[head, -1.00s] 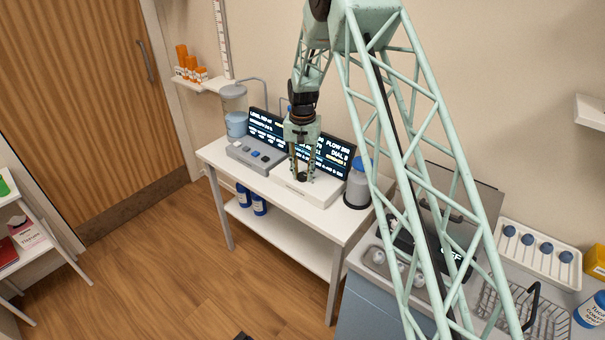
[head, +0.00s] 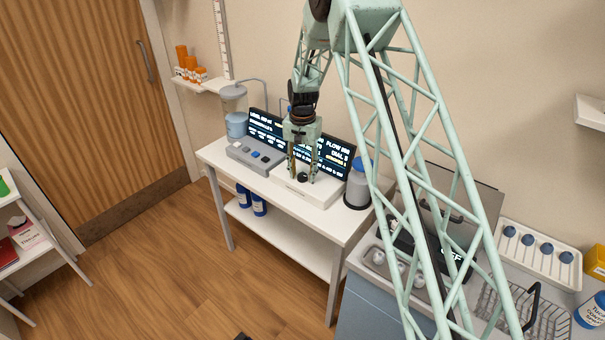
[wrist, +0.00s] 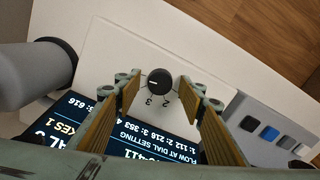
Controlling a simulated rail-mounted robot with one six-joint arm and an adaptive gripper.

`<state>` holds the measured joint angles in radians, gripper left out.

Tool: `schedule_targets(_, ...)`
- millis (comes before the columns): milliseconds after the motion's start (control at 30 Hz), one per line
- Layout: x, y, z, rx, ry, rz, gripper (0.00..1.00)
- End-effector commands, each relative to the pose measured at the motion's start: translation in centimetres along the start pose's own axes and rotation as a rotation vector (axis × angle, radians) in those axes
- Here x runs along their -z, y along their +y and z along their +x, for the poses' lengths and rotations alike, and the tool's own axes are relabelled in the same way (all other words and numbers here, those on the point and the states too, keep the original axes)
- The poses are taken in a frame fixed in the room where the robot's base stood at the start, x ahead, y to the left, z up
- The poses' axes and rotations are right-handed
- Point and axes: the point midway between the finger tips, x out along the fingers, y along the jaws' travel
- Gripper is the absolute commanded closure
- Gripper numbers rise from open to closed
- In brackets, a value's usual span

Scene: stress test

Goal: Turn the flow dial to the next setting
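The flow dial (wrist: 160,82) is a round black knob with a white pointer mark that points left in the wrist view. The numerals 2 and 3 are printed beside it on a white panel (wrist: 110,60). The dial also shows small in the head view (head: 302,177). My gripper (wrist: 160,79) is open, with one finger on each side of the dial and a visible gap to each. In the head view my gripper (head: 302,175) points down over the white box. A dark display (head: 335,155) behind it reads FLOW and DIAL; the digits are too small to be sure of.
A grey button unit (head: 255,157) stands left of the dial panel. A grey bottle with a blue cap (head: 358,188) stands close on its right. A clear tank (head: 235,122) is at the back left. The display stands close behind my fingers.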

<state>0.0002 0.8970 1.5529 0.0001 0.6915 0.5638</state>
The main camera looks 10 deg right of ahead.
Motion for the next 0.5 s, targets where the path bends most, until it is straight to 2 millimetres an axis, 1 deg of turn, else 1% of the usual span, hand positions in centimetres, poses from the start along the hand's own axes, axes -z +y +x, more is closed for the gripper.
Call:
schedule_targets(300,0.00,0.00,-0.10,0.000,0.000,0.000,0.63)
schedule_targets(500,0.02,-0.01,-0.95,0.000,0.000,-0.001,0.63)
